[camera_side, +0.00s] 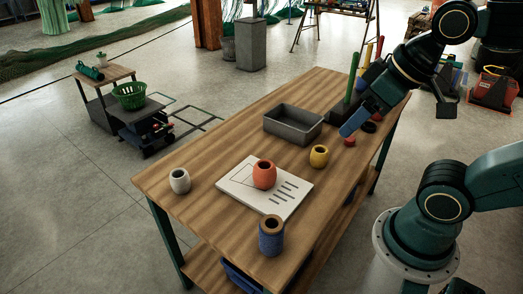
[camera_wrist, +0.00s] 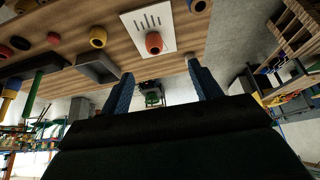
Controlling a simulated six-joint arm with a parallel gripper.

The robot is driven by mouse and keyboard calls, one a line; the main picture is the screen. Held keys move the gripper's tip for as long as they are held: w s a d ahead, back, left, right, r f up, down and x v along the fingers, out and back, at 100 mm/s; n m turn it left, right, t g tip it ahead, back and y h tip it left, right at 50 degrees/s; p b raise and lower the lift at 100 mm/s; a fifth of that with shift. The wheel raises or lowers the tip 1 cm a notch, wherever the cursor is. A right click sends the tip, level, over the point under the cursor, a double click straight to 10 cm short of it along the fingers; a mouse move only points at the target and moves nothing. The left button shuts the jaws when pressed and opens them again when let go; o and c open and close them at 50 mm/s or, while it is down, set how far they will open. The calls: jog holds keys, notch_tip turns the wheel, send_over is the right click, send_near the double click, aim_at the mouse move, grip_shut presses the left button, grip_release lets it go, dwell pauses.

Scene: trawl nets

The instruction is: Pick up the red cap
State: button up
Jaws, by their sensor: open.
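The red cap (camera_side: 349,141) is a small flat red disc on the wooden table, toward its right edge. It sits to the right of the yellow pot and beside a black cap (camera_side: 370,127). In the wrist view the red cap (camera_wrist: 53,38) lies at the upper left, well off to the side of my fingers. My gripper (camera_side: 352,124) shows with blue fingers just above and behind the red cap in the side picture; its height over the table is hard to judge. In the wrist view my gripper (camera_wrist: 162,86) has its fingers wide apart with nothing held between them.
A grey bin (camera_side: 293,123) and a dark block with upright coloured rods (camera_side: 353,75) stand near the gripper. A yellow pot (camera_side: 319,156), an orange-red pot (camera_side: 264,174) on a white board (camera_side: 288,203), a white pot (camera_side: 180,181) and a blue spool (camera_side: 271,236) are on the table.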

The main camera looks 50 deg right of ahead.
jog(key=w+d+r+m+g+h, duration=0.1)
jog(key=w+d+m+g, duration=0.1)
jog(key=w+d+m, duration=0.5)
jog(key=m+g+y, duration=0.1)
jog(key=m+g, duration=0.3)
jog(key=m, duration=0.8)
send_over(350, 137)
notch_tip(350, 137, down, 20)
jog(key=shift+f, duration=0.2)
jog(key=shift+f, duration=0.1)
jog(key=shift+f, duration=4.2)
